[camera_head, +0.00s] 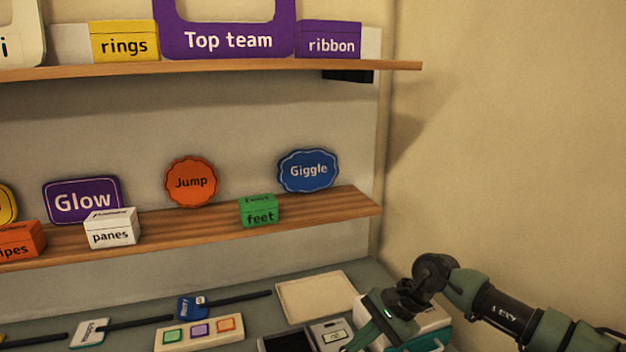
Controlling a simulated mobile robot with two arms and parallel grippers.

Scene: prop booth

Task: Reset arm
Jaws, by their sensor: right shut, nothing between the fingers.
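My right arm comes in from the right edge, low in the view, and bends downward at a dark round joint. My right gripper (362,340) hangs at its end over the counter, near the bottom edge. It is shut, with nothing seen in it. Its tips are small and partly lost against the things behind them. My left gripper is not in view.
The grey counter (240,318) holds a panel with coloured buttons (199,332), a pale flat board (317,297) and a white-and-teal box (436,325) beside my right gripper. A lower shelf (325,209) and an upper shelf (200,68) carry word signs and small boxes. The right wall is bare.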

